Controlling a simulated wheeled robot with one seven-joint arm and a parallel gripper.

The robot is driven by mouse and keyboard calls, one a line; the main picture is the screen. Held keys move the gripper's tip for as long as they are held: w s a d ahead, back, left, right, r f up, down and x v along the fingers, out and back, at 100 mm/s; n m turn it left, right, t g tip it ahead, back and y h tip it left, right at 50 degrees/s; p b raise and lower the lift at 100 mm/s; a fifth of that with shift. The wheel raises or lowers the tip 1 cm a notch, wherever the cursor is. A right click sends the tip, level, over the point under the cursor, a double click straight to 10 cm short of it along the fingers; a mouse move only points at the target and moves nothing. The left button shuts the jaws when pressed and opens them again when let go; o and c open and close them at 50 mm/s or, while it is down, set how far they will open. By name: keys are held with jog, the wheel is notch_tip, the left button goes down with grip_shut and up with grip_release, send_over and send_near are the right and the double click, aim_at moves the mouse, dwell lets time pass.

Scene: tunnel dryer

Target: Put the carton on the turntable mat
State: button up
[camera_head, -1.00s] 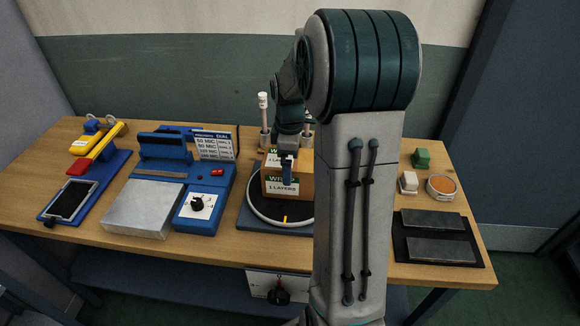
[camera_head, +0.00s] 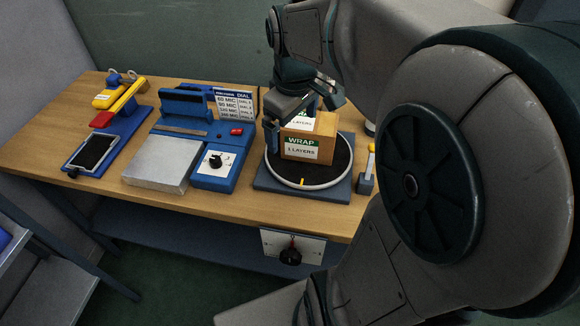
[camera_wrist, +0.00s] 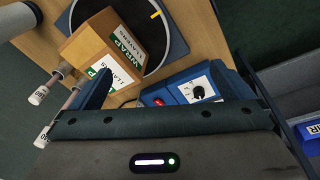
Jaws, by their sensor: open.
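The carton (camera_head: 299,147) is a brown box with green-and-white WRAP labels. It stands upright on the turntable mat (camera_head: 339,160), a black disc with a pale rim and a yellow mark, towards its back. The carton also shows at the upper left of the wrist view (camera_wrist: 89,46), beside the mat's black surface (camera_wrist: 136,17). My gripper (camera_head: 300,115) is open, just above and beside the carton. One finger hangs at the carton's left in the head view. In the wrist view that finger overlaps the carton's edge; I cannot tell if it touches. The carton's far side is hidden.
Left of the turntable stands a blue sealer with a dial box (camera_head: 213,165) and a silver plate (camera_head: 163,163). White-topped posts (camera_wrist: 40,96) stand near the carton. My arm hides the table's right side.

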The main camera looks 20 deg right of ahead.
jog(key=s+a+f+m+t, duration=0.1)
jog(key=s+a+f+m, duration=0.2)
jog(key=s, duration=0.6)
jog(key=shift+s+a+m, duration=0.35)
jog(key=shift+a+m, duration=0.55)
jog(key=shift+m, duration=0.3)
jog(key=shift+f, duration=0.1)
